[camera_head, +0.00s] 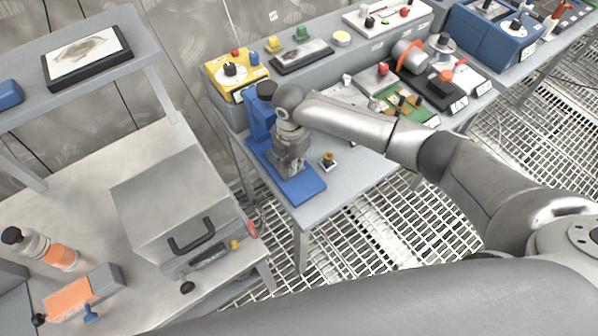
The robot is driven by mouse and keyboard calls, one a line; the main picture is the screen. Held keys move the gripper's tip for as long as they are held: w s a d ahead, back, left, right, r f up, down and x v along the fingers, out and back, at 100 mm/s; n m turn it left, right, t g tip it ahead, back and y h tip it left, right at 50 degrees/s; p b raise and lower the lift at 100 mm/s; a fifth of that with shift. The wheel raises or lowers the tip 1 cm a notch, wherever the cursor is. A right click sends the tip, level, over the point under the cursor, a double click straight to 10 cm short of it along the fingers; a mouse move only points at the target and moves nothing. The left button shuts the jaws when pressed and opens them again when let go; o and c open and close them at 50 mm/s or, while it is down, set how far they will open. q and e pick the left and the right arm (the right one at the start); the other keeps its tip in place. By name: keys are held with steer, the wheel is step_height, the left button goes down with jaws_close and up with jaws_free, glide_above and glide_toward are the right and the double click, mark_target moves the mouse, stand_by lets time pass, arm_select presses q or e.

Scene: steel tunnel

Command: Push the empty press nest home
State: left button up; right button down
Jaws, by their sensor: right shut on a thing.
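The blue press (262,125) stands on the grey bench, with a black knob on top and a flat blue base (306,188) reaching toward the front. My right gripper (290,168) points down over the base, close in front of the press column. It is shut on what appears to be the press nest, low over the base. The fingers and wrist hide the nest, so I cannot tell how far in it sits. A small brass and black piece (328,160) stands on the bench just right of the base. My left gripper is out of view.
A yellow control box (236,72) stands behind the press. A grey lidded case (175,200) sits on the left bench. A gap with grating floor separates the benches.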

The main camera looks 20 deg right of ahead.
steer(key=shift+d, duration=0.2)
steer(key=c, duration=1.7)
jaws_free()
steer(key=shift+o, duration=0.2)
step_height(320, 180, up, 12)
